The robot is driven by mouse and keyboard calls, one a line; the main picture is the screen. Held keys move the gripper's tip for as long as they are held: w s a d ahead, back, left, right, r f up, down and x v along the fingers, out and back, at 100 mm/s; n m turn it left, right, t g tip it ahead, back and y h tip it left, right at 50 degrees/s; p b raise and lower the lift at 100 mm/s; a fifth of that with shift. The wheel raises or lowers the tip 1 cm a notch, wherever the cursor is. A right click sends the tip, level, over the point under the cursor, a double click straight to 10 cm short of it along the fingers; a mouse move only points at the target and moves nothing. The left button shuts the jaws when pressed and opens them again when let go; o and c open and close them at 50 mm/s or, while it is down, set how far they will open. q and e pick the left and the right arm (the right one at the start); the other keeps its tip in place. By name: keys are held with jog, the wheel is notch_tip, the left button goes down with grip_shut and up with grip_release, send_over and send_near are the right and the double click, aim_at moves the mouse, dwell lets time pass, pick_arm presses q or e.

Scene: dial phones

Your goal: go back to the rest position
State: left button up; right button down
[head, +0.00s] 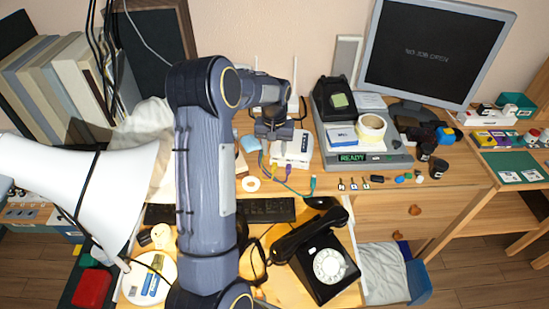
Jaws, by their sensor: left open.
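My left gripper (274,132) hangs over the back of the desk (470,176), in front of a white router (292,150). It is open, and I see nothing held in it. My left arm rises from the bottom of the head view, bends near the top and reaches right to the gripper. The arm hides part of the desk and keyboard. I cannot tell whether the gripper touches the router. My right gripper is not in view.
A black dial phone (318,262) stands at the front right of a black keyboard (266,210). A grey scale (362,157) reading READY holds a tape roll (371,127). A monitor (434,52) stands behind. A white lamp shade (100,190) fills the left.

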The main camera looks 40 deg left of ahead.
pick_arm(q)
jog(key=shift+r, duration=0.65)
jog(key=s+d+r+m+t+h, duration=0.2)
jog(key=s+d+r+t+h, duration=0.15)
jog(key=s+d+r, duration=1.2)
jog(key=s+d+f+m+t, duration=0.1)
jog(key=s+d+f, duration=0.1)
jog(key=s, duration=0.3)
jog(key=s+d+f+m+t, duration=0.1)
jog(key=s+d, duration=0.2)
jog(key=s, duration=0.3)
jog(key=shift+s+d+f, duration=0.15)
jog(key=shift+d+f, duration=0.2)
jog(key=shift+f, duration=0.05)
